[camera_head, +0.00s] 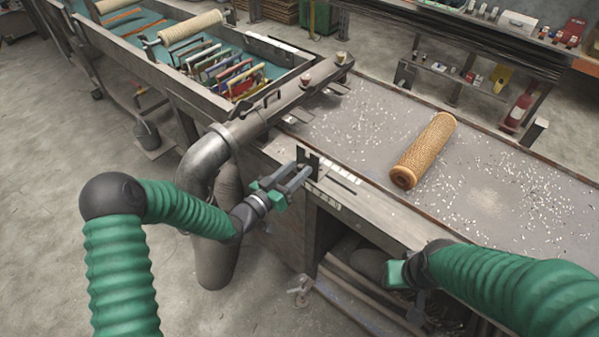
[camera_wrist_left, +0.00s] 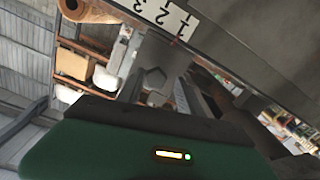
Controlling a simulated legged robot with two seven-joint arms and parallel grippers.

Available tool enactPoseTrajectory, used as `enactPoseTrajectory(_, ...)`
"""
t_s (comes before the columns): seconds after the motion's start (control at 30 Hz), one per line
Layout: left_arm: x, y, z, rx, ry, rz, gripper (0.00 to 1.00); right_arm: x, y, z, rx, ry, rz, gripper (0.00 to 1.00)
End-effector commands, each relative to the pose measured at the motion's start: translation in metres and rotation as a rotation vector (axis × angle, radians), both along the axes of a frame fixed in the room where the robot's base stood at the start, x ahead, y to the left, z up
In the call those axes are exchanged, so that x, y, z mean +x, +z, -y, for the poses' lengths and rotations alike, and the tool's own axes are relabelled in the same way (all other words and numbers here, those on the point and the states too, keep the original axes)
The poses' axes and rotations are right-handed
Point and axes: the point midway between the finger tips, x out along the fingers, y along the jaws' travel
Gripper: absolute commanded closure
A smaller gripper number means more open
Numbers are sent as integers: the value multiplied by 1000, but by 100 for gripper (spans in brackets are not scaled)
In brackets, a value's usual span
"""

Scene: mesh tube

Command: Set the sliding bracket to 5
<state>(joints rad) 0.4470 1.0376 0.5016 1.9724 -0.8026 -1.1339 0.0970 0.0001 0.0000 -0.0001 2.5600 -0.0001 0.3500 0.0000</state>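The sliding bracket (camera_head: 308,160), a dark upright plate, stands at the front edge of the table. A pale number scale (camera_head: 323,199) runs along that edge; in the left wrist view the scale (camera_wrist_left: 165,17) shows 1, 2 and 3, with a small red mark by the 1. My left gripper (camera_head: 304,170) is at the bracket, its two fingers apart and pointing at it. In the left wrist view a grey piece (camera_wrist_left: 155,80) shows between the fingers; contact is unclear. My right gripper (camera_head: 402,275) is low at the table front, its fingers unclear.
A tan mesh tube (camera_head: 425,150) lies on the table (camera_head: 355,115) among scattered white bits. A grey duct pipe (camera_head: 207,158) stands left of my left gripper. A trough with coloured frames (camera_head: 225,70) lies behind. The table front has an open bay below.

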Motion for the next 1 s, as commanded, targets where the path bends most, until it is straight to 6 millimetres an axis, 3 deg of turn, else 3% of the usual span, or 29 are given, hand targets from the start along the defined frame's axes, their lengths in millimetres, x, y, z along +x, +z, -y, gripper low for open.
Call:
enactPoseTrajectory(0.33, -3, 0, 1, 1, -4, 1, 52, 0, 0, 0, 0, 0, 0, 64)
enactPoseTrajectory(0.47, -15, -1, -9, 1, -3, 0, 52, 0, -2, 0, 0, 0, 0, 64)
enactPoseTrajectory(0.8, -92, -3, -68, -1, 0, -4, 52, 0, -12, 0, 0, 0, 0, 64)
enactPoseTrajectory(1.0, -126, -3, -94, -2, 1, -3, 52, 0, -15, 0, 0, 0, 0, 64)
